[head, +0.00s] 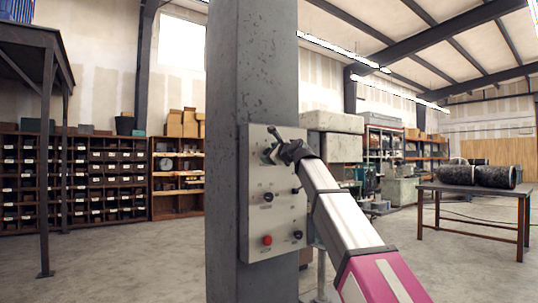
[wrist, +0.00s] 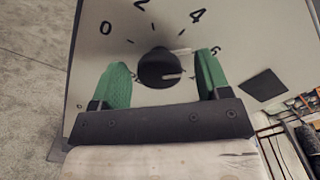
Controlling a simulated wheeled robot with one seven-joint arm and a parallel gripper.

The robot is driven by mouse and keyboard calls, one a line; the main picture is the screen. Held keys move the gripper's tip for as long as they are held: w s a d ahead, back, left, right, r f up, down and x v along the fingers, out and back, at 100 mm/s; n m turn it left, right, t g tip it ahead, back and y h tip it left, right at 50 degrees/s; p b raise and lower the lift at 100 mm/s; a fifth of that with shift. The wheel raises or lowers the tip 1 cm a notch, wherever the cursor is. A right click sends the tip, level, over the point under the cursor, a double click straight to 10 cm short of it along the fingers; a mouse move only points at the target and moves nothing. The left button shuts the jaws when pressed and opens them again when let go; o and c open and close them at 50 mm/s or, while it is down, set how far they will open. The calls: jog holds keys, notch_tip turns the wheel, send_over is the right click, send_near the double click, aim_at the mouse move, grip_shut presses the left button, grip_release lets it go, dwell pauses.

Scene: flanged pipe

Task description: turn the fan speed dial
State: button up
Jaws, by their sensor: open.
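The fan speed dial (wrist: 155,69) is a round black knob with a white pointer mark toward the right. It sits on a pale control panel (head: 258,225). Printed numbers 0, 2 and 4 arc around it in the wrist view. My gripper (wrist: 162,72) is open, with one green fingertip on each side of the dial. A gap shows between the left fingertip and the dial; the right one is also apart from it. In the head view my gripper (head: 274,147) is at the panel's upper part and hides the dial there.
The panel is fixed to a grey steel column (head: 223,150). Lower on the panel are a black knob (head: 268,197), a red button (head: 267,240) and another black knob (head: 297,235). Open floor lies left.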

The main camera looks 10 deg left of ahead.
jog(key=shift+w+a, duration=0.35)
jog(key=shift+a, duration=0.1)
jog(key=c, duration=0.9)
